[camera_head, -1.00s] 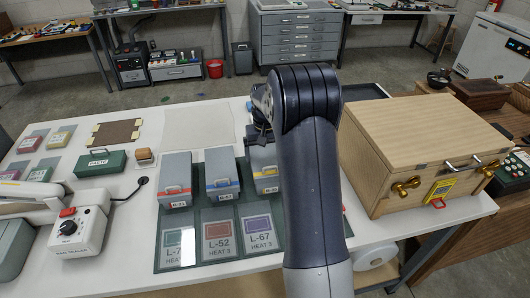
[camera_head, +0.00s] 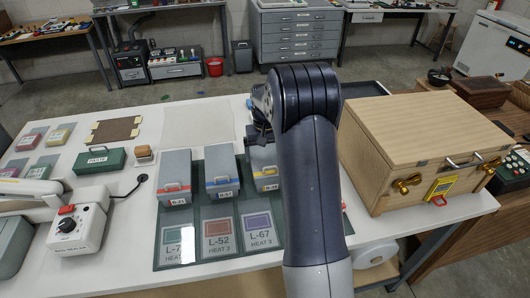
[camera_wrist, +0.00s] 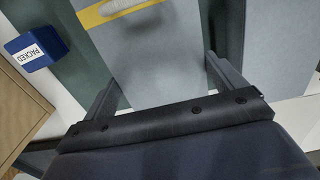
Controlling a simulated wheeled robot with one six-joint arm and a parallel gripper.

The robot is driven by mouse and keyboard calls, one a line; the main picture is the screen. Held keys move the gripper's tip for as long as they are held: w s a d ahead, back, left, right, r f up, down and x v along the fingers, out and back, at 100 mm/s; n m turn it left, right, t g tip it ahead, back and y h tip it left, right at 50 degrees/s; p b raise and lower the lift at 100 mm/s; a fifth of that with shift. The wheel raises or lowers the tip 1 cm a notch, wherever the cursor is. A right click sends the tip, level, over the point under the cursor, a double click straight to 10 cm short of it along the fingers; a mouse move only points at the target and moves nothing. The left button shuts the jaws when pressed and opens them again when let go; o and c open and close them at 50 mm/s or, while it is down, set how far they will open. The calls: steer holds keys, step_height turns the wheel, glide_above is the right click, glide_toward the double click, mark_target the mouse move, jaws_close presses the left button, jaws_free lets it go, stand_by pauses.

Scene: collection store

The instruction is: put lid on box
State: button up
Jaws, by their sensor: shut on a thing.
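My gripper (camera_wrist: 165,88) is shut across the sides of a grey lid (camera_wrist: 160,60) with a yellow band and a pale handle in the wrist view. In the head view this yellow-banded grey piece (camera_head: 266,173) stands at the right end of a row of grey boxes, partly hidden by my arm. I cannot tell whether the lid sits down on its box. My fingertips are hidden in the head view.
A large wooden box (camera_head: 420,140) stands close to the right of my arm. A blue block marked PACKED (camera_wrist: 36,48) lies nearby. In front are cards on a dark green mat (camera_head: 196,258). A white heat sealer (camera_head: 80,222) and a green PASTE box (camera_head: 98,161) are at left.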

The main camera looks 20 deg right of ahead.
steer(key=shift+f, duration=0.4)
stand_by(0.4)
steer(key=o, duration=0.7)
step_height(320, 180, up, 11)
steer(key=b, duration=0.1)
steer(key=shift+b, duration=0.35)
steer(key=shift+f, duration=0.2)
step_height(320, 180, down, 11)
steer(key=shift+r+p, duration=0.15)
steer(key=shift+p, duration=0.5)
steer(key=shift+r, duration=0.4)
steer(key=shift+f, duration=0.15)
